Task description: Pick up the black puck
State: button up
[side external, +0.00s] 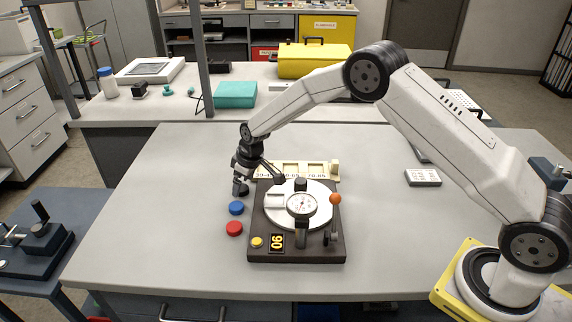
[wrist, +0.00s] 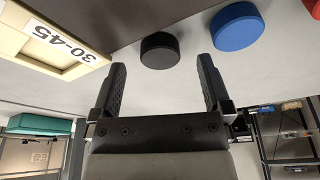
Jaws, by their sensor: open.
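The black puck (wrist: 160,50) lies flat on the grey table in the wrist view, just beyond and between my fingertips. My gripper (wrist: 163,68) is open, with one finger on each side of the puck's line and nothing between them. In the side external view my gripper (side external: 240,187) points down at the left of the dark device. There the black puck cannot be told apart from the dark fingers. The blue puck (wrist: 237,27) lies to the right of the black one in the wrist view. It also shows in the side external view (side external: 236,208).
A red puck (side external: 234,228) lies in front of the blue one. The dark device base (side external: 290,254) carries a white disc, a dial gauge and an orange-knobbed lever. A cream tray with labelled compartments (side external: 312,169) stands behind it. The table's left side is clear.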

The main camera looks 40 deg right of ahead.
jog(key=shift+x, duration=0.85)
jog(key=c, duration=1.3)
jog(key=shift+r, duration=0.15)
jog(key=shift+r, duration=0.5)
notch_tip(320, 180, up, 2)
jog(key=shift+s+d+r, duration=0.25)
jog(key=shift+s+r, duration=1.4)
jog(key=shift+s, duration=0.7)
jog(key=shift+s+d+r, duration=0.2)
jog(key=shift+s+r, duration=1.45)
jog(key=shift+s, duration=0.65)
jog(key=shift+s+d+r, duration=0.25)
jog(key=shift+s+r, duration=1.35)
jog(key=shift+s, duration=0.75)
